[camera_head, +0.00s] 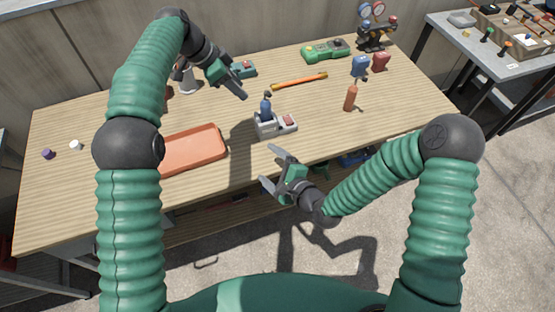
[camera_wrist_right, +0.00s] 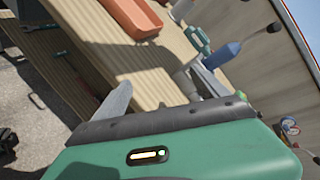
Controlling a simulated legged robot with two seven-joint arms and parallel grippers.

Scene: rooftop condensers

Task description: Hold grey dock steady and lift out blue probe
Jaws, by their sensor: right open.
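The grey dock (camera_head: 264,127) stands on the wooden table near its front edge. The blue probe (camera_head: 265,108) stands upright in it; its blue body (camera_wrist_right: 222,56) also shows in the right wrist view, where the gripper partly hides the dock. My left gripper (camera_head: 243,94) is above the table, up and left of the probe and apart from it; its finger gap is not clear. My right gripper (camera_head: 267,168) is open and empty at the front table edge, below the dock in the head view, with its fingers pointing toward the table.
An orange tray (camera_head: 193,150) lies left of the dock. An orange-brown bottle (camera_head: 351,99) stands to the right. An orange bar (camera_head: 299,81), a green meter (camera_head: 325,50) and a gauge set (camera_head: 374,28) are farther back.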

